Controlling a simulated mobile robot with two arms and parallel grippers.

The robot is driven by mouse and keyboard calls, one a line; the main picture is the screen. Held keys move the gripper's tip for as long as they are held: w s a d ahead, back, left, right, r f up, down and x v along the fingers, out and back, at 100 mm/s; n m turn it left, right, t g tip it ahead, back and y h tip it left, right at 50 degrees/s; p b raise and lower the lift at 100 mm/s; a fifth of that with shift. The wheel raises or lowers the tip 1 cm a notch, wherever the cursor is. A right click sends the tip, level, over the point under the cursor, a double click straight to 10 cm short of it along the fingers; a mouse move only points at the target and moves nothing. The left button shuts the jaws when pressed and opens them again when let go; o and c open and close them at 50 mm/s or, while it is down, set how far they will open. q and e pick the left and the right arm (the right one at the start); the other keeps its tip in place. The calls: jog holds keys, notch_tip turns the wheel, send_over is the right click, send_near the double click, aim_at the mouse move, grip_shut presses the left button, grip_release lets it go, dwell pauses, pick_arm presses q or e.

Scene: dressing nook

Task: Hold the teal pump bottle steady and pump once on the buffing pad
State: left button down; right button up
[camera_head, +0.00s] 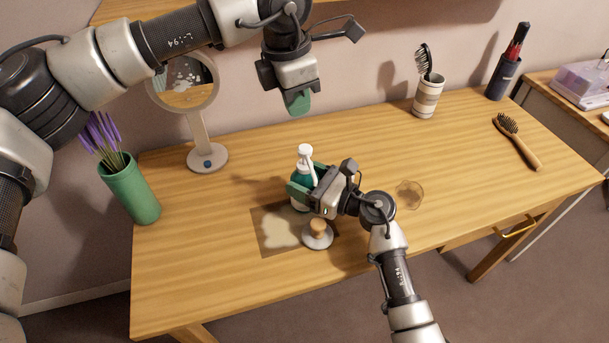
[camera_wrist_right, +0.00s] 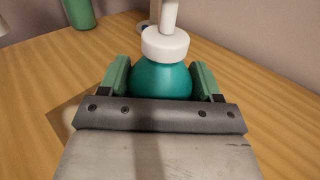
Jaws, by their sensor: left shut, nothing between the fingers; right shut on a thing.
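The teal pump bottle (camera_head: 298,187) stands upright on the wooden table with its white pump head (camera_head: 305,152) on top. My right gripper (camera_head: 302,190) is shut on its body; in the right wrist view the green fingers flank the teal bottle (camera_wrist_right: 161,80) below its white collar (camera_wrist_right: 165,44). My left gripper (camera_head: 299,103) is shut and empty, above and behind the bottle, clear of the pump head. The buffing pad (camera_head: 318,236), a white disc with a tan knob, sits in front of the bottle at the right edge of a brown mat (camera_head: 273,248).
A round mirror (camera_head: 207,157) and a green vase (camera_head: 135,192) of purple flowers stand at the left. A striped cup (camera_head: 427,97) with a brush, a dark holder (camera_head: 502,78) and a wooden hairbrush (camera_head: 520,145) are at the right. A clear round item (camera_head: 409,193) lies right of my right gripper.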

aim_at(305, 147)
pick_arm(q)
jog(key=shift+m+g+y, duration=0.3)
jog(key=shift+y, duration=0.4)
jog(key=shift+w+d+f, duration=0.1)
jog(key=shift+d+f, duration=0.1)
jog(key=shift+f, duration=0.8)
jog(key=shift+w+d+f, duration=0.1)
jog(key=shift+d+f, duration=0.15)
jog(key=shift+f, duration=0.7)
jog(key=shift+w+d+f, duration=0.1)
jog(key=shift+d+f, duration=0.1)
jog(key=shift+f, duration=0.8)
jog(key=shift+f, duration=0.15)
jog(key=shift+f, duration=1.8)
jog(key=shift+r, duration=1.9)
notch_tip(305, 147, up, 6)
